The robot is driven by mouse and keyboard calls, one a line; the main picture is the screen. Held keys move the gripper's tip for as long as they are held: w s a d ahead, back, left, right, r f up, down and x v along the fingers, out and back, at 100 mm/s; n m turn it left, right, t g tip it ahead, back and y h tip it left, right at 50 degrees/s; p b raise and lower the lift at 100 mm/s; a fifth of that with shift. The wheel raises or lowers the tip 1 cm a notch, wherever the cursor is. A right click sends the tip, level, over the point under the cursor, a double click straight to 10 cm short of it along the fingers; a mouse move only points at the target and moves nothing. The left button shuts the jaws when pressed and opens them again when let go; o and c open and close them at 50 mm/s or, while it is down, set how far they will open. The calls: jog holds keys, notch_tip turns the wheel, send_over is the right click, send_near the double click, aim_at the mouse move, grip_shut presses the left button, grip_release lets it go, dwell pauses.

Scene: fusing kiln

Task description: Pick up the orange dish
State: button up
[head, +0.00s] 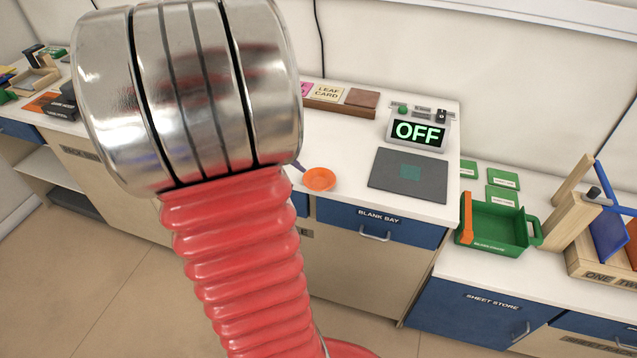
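The orange dish (319,179) is a small, shallow round dish on the white counter, near its front edge above the drawer marked BLANK BAY. It stands just right of my large silver and red arm, which fills the left middle of the head view. Its left edge lies close to the arm's outline in the picture. A small purple piece shows between arm and dish; I cannot tell what it is. My gripper is not visible, so its place relative to the dish is hidden.
A dark grey plate (408,175) with a teal square lies right of the dish. Behind stand a control box (417,131) reading OFF and a wooden card rack (340,107). A green tray (492,232) and a wooden rack (600,266) stand on the lower right counter.

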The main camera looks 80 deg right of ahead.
aim_at(307, 185)
jog(key=shift+x, duration=1.15)
jog(key=shift+x, duration=2.65)
jog(key=shift+a, duration=0.1)
jog(key=shift+c, duration=0.6)
grip_shut()
